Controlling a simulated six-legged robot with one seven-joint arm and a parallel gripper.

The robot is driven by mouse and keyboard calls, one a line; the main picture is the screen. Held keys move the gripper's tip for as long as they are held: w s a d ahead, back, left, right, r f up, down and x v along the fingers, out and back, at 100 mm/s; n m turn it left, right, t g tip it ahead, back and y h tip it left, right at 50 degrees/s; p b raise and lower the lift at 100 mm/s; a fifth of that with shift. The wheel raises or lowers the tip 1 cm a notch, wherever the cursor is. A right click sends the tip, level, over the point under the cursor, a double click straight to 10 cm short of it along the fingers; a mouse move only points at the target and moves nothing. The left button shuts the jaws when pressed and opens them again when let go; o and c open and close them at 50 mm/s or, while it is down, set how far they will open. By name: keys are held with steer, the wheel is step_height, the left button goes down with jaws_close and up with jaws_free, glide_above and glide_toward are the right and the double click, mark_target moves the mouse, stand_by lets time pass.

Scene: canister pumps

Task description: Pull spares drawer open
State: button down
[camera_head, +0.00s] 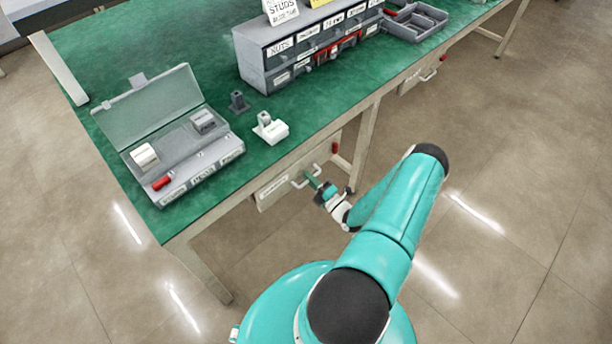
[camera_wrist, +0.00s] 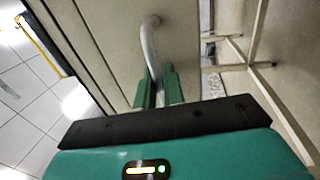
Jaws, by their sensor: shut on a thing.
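The spares drawer (camera_head: 273,189) is a pale, labelled front under the near edge of the green-topped bench. The label is too small to read surely. Its metal bar handle (camera_head: 301,181) stands out from the front. In the wrist view the drawer front (camera_wrist: 110,40) fills the upper middle, and the curved handle (camera_wrist: 149,45) runs down between my fingers. My gripper (camera_head: 317,180) is at the handle, and its two green fingers (camera_wrist: 159,92) are shut on it. The lower end of the handle is hidden behind my gripper. The head view does not clearly show how far the drawer is out.
On the green bench (camera_head: 180,60) stand an open grey case (camera_head: 190,140), a small white part (camera_head: 270,128) and a labelled bin cabinet (camera_head: 290,50). A second drawer (camera_head: 415,75) is farther right. A bench leg (camera_head: 366,140) stands right of my gripper. The floor in front is clear.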

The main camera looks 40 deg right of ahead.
steer(key=s, duration=1.9)
steer(key=shift+d, duration=0.3)
steer(key=c, duration=1.6)
jaws_free()
steer(key=shift+c, duration=0.2)
steer(key=s+f, duration=0.2)
steer(key=s, duration=1.1)
steer(key=shift+s+d+f, duration=0.2)
steer(key=shift+s+f, duration=0.1)
steer(key=shift+f, duration=0.05)
steer(key=shift+r, duration=0.1)
